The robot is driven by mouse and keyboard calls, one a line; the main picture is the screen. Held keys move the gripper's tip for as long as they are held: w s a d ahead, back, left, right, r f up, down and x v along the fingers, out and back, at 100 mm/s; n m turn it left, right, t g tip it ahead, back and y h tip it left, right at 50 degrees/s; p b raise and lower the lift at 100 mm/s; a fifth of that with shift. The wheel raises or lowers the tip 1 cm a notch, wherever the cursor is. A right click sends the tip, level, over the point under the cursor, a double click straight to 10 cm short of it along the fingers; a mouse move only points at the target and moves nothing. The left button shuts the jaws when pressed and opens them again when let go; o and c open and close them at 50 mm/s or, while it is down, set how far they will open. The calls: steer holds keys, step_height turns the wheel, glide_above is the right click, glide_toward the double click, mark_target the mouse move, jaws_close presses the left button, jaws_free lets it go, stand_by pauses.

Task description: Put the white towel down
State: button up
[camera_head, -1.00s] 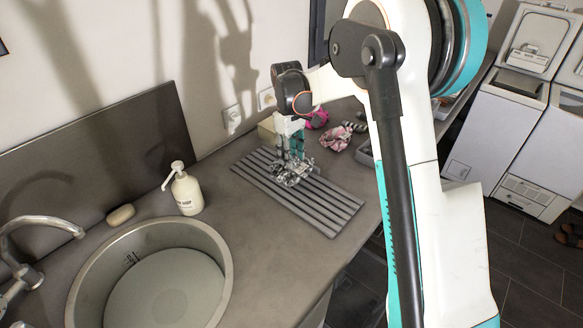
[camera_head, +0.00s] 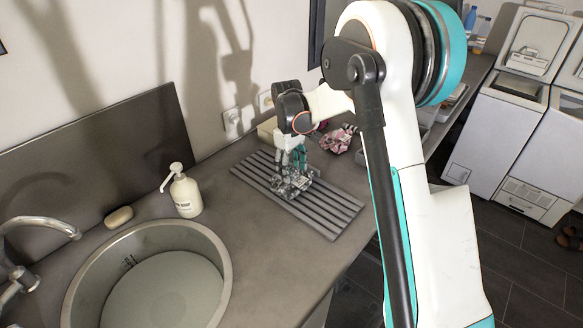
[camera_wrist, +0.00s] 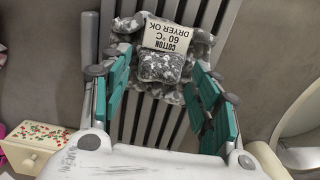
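A grey-and-white mottled cloth (camera_head: 291,183) lies bunched on the grey slatted rack (camera_head: 330,222). I see no plain white towel; this cloth carries a white label reading cotton, 60 °C, dryer OK. In the wrist view the cloth (camera_wrist: 160,68) lies beyond and between my fingers. My gripper (camera_wrist: 168,105) has its two teal fingers spread apart, with the cloth's edges close to both tips. Whether the tips touch it I cannot tell. In the head view my gripper (camera_head: 293,165) is directly above the cloth.
A white soap bottle (camera_head: 185,193), a soap bar (camera_head: 119,217) and a round sink (camera_head: 222,262) are at left. A pink patterned cloth (camera_head: 338,140) and a cream box (camera_head: 266,130) are behind the rack. White toploaders (camera_head: 497,135) stand at far right. The rack's front half is clear.

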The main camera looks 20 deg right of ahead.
step_height(320, 180, up, 12)
steer(key=p, duration=0.3)
steer(key=s+r+m+t, duration=0.1)
steer(key=s+r+t, duration=0.1)
steer(key=s+r, duration=0.45)
steer(key=s+r+m+t, duration=0.1)
steer(key=s+m+t, duration=0.4)
steer(key=s, duration=2.1)
steer(key=shift+d+r+m+t, duration=0.15)
steer(key=shift+r+m+t, duration=0.15)
steer(key=shift+m+t, duration=0.1)
step_height(320, 180, down, 5)
steer(key=b, duration=0.5)
